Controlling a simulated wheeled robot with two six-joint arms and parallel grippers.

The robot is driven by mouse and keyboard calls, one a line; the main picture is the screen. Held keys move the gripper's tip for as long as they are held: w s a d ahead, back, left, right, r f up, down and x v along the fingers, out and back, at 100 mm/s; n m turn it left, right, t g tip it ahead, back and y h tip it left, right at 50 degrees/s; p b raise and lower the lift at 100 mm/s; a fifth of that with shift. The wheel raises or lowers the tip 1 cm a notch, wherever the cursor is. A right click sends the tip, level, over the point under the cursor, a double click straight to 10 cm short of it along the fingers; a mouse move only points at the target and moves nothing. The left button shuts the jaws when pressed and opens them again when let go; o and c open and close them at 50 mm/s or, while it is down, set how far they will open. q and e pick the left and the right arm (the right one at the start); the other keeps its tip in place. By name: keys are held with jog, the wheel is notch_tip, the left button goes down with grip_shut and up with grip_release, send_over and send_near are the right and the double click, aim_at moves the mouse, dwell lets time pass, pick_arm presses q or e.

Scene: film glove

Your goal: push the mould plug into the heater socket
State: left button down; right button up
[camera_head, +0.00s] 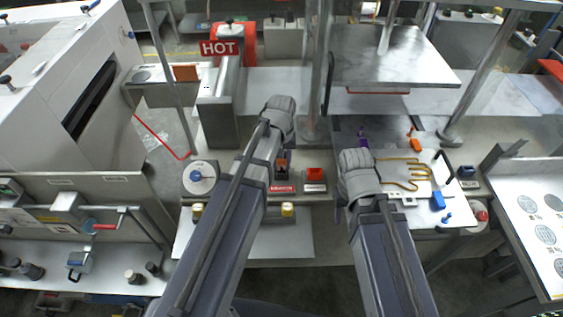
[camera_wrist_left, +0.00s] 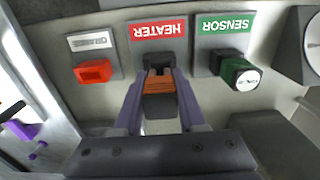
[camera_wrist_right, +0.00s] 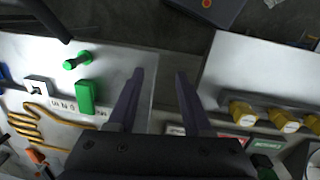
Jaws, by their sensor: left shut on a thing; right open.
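The mould plug (camera_wrist_left: 160,104), orange and black with ridges, sits between the purple fingers of my left gripper (camera_wrist_left: 160,82), which is shut on it. Its front end is at the dark heater socket (camera_wrist_left: 157,62), under the red HEATER label (camera_wrist_left: 158,28). The plug lines up with the socket and seems to touch it; how deep it sits cannot be told. In the head view, the orange of the plug (camera_head: 282,164) shows beside my left arm, above the red label. My right gripper (camera_wrist_right: 160,78) is open and empty above the right work area.
A green-labelled SENSOR socket holds a green plug (camera_wrist_left: 236,70) beside the heater socket. On its other side is a red socket piece (camera_wrist_left: 95,72). A yellow-orange cable (camera_head: 402,172) lies on the white board at right. Yellow-capped knobs (camera_head: 288,209) stand at the front.

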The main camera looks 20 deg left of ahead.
pick_arm(q)
jog(key=shift+f+b, duration=0.85)
pick_arm(e)
jog(key=shift+f, duration=0.85)
pick_arm(q)
jog(key=shift+s+a+f+b, duration=0.1)
jog(key=shift+s+f+b, duration=0.15)
jog(key=shift+b, duration=0.1)
pick_arm(e)
jog(key=shift+s+a+f, duration=0.1)
jog(key=shift+s+f, duration=0.1)
jog(key=shift+f, duration=0.05)
